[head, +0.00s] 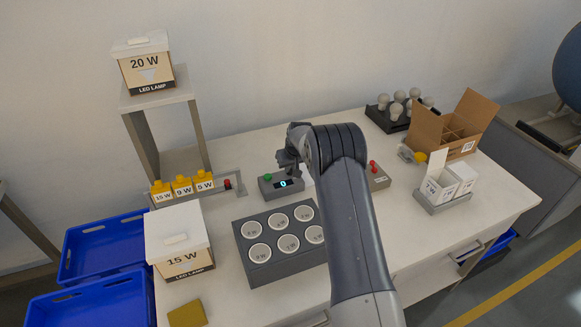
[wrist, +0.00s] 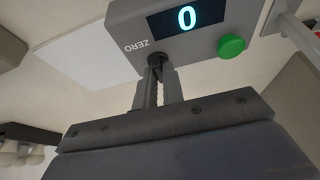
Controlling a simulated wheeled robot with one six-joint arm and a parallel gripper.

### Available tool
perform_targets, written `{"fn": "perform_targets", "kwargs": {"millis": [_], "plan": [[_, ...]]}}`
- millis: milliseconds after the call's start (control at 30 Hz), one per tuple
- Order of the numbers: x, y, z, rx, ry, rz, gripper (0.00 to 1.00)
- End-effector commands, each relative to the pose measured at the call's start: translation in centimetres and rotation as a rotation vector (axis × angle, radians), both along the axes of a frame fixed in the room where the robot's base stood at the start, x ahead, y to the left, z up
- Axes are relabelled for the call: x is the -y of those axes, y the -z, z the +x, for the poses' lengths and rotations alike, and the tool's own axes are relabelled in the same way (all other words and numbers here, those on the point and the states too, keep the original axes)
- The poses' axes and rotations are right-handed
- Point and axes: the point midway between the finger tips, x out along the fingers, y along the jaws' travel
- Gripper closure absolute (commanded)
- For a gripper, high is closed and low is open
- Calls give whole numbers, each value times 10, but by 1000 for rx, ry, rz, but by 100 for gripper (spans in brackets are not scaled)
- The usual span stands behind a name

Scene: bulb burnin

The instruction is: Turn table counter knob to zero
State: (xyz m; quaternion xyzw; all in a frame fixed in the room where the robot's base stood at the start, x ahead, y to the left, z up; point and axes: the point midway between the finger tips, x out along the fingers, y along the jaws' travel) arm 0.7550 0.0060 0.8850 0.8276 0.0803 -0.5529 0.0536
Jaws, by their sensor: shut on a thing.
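The table counter (head: 268,188) is a small grey box on the table, with a lit display and a green button on its left in the head view. In the wrist view the counter (wrist: 200,45) shows a "0" on its display (wrist: 186,18) and the label "ZERO" beside a dark knob (wrist: 155,60). My gripper (wrist: 157,85) is shut on the knob, its two fingers close together around it. The knob is mostly hidden between the fingertips. In the head view my gripper (head: 289,165) is at the counter's right side, partly hidden by my arm.
A grey socket block (head: 241,235) stands in front of the counter. A box with a red knob (head: 377,180) is to the right, near cartons (head: 448,185).

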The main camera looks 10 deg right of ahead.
Motion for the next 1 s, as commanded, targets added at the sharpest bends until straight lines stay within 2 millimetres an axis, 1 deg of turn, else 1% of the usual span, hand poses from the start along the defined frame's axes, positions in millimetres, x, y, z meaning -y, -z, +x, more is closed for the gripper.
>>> {"fn": "perform_targets", "kwargs": {"millis": [167,367,567,1000], "plan": [[0,1,0,0,32,-1,100],[-1,4,0,0,135,-1,100],[-3,5,0,0,302,-2,100],[-5,3,1,1,720,-1,100]]}}
